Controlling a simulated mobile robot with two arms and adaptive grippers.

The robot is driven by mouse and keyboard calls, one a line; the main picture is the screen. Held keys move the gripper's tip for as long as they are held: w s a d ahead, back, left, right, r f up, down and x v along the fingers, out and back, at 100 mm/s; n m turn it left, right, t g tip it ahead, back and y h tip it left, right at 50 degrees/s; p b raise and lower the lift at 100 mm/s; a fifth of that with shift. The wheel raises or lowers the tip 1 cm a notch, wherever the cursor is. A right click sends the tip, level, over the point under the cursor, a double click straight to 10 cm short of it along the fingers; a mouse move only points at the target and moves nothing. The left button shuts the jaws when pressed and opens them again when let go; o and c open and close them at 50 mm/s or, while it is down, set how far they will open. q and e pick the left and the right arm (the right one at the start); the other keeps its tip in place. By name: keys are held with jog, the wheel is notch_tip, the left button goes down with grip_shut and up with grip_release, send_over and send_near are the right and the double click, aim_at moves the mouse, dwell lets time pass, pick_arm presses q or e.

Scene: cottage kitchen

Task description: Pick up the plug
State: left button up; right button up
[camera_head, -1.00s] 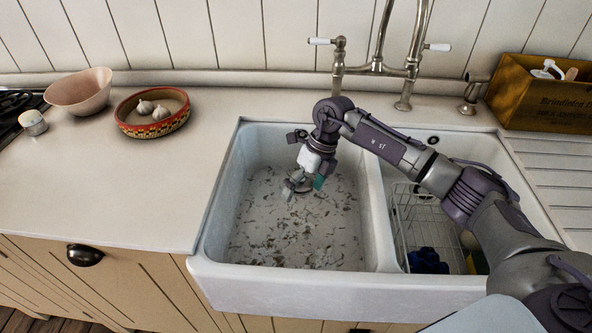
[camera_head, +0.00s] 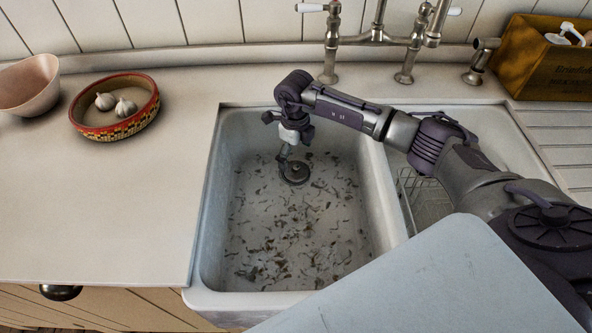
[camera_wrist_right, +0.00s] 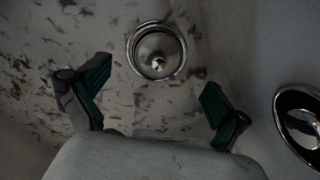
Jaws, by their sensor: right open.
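The plug (camera_head: 294,172) is a round metal piece with a raised centre knob, on the floor of the left sink basin toward the back. It also shows in the right wrist view (camera_wrist_right: 157,53), just beyond the fingertips and between their lines. My right gripper (camera_head: 284,154) is down in the basin, behind and slightly left of the plug in the head view. In the right wrist view its two green-padded fingers (camera_wrist_right: 153,92) are spread wide with nothing between them. I cannot tell the exact height of the fingertips above the plug. My left gripper is not in view.
The white sink (camera_head: 200,291) has debris over the left basin's floor. A round metal fitting (camera_wrist_right: 303,122) is close to the right finger. The taps (camera_head: 380,38) stand behind the sink. A wire rack (camera_head: 425,203) is in the right basin. A garlic bowl (camera_head: 107,128) stands left.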

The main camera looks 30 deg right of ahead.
aim_at(297, 167)
jog(key=shift+s+f, duration=0.15)
jog(key=shift+f, duration=0.55)
notch_tip(297, 167, down, 4)
jog(key=shift+r+p, duration=0.25)
jog(key=shift+p, duration=0.25)
jog(key=shift+f, duration=0.25)
jog(key=shift+c, duration=0.7)
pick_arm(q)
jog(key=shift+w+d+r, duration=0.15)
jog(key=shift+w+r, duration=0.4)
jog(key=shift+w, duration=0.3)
pick_arm(e)
jog(key=shift+s, duration=0.15)
grip_shut()
